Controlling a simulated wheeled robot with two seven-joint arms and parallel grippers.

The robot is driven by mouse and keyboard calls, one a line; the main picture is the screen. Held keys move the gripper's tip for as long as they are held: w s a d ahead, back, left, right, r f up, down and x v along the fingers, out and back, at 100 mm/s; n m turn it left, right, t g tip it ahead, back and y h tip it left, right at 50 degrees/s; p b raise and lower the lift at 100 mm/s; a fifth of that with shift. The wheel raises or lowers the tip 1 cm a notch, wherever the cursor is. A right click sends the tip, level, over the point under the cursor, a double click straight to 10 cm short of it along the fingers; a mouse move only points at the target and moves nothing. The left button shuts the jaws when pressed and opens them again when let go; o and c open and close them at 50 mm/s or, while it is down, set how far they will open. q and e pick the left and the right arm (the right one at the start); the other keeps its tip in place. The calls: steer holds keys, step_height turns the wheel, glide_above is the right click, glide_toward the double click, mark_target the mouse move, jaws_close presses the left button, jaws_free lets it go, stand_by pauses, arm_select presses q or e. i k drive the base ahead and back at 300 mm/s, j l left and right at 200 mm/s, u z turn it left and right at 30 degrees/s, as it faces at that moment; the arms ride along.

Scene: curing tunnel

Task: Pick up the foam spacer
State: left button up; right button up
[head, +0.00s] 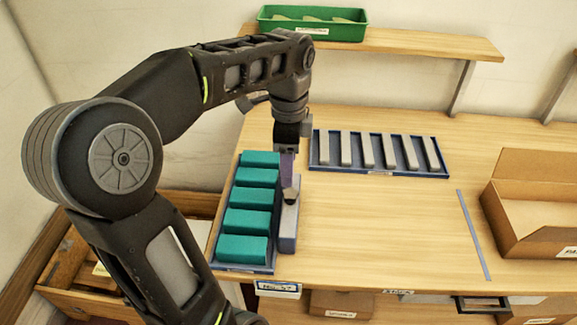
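A long grey bar (288,234), which looks like a foam spacer, lies along the right side of the blue tray (240,269), beside a column of several teal blocks (245,222). My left gripper (290,193) points down over the far part of this bar, at or just above its top. Its fingers are small and partly overlap the bar, so I cannot tell whether they are open or closed on it. Similar grey bars (390,153) stand in a row in a second blue tray (322,165) at the back of the table. My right gripper is not in view.
An open cardboard box (497,219) stands at the table's right, past a blue line (473,235). A green bin (312,28) sits on the shelf (420,44) above the back. The middle of the table is clear. A wooden drawer (75,262) is open at lower left.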

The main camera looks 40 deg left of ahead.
mark_target(323, 160)
steer(key=k, duration=1)
